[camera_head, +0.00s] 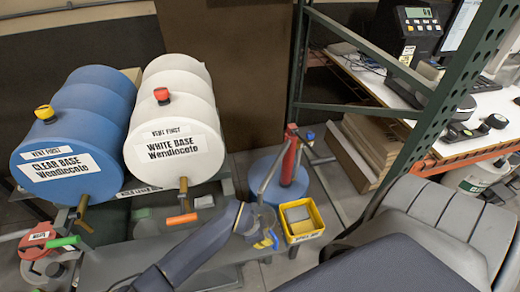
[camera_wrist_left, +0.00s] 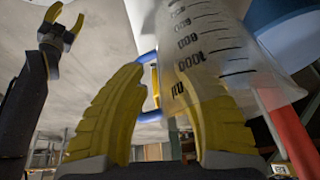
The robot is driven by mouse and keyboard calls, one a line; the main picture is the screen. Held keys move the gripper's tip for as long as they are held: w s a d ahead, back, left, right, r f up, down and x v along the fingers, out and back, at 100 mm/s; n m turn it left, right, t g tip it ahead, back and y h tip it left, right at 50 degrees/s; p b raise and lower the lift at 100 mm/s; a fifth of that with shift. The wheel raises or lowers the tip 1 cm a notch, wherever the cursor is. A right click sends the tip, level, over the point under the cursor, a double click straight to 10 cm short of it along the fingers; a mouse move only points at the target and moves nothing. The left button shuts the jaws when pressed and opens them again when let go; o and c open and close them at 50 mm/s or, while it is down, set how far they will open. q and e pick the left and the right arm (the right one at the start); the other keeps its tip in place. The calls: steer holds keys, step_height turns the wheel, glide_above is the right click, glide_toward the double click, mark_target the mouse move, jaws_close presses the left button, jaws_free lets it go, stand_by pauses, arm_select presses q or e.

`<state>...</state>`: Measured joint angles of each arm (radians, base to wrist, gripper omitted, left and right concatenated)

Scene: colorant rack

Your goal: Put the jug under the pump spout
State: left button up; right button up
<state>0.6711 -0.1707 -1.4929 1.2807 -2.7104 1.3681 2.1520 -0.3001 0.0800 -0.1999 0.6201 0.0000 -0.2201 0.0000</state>
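The jug is clear with dark graduation marks and a blue handle. In the left wrist view the jug (camera_wrist_left: 215,45) fills the upper right, partly overlapping one finger. Its blue handle (camera_wrist_left: 147,57) shows between and beyond the fingertips. My left gripper (camera_wrist_left: 162,75) has yellow fingers spread apart and looks open, close to the handle. In the head view my left gripper (camera_head: 267,241) is small beside the jug. The pump (camera_head: 290,155) has a red post on a blue drum (camera_head: 262,171). My right gripper (camera_wrist_left: 62,28) shows open and empty in the left wrist view.
A blue drum (camera_head: 100,105) and a white drum (camera_head: 185,70) lie on a rack at left. A yellow bin (camera_head: 303,236) stands right of the left gripper.

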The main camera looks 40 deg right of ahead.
arm_select(q)
steer(key=v, duration=1.1)
steer(key=shift+a+r, duration=0.2)
steer(key=shift+r, duration=0.2)
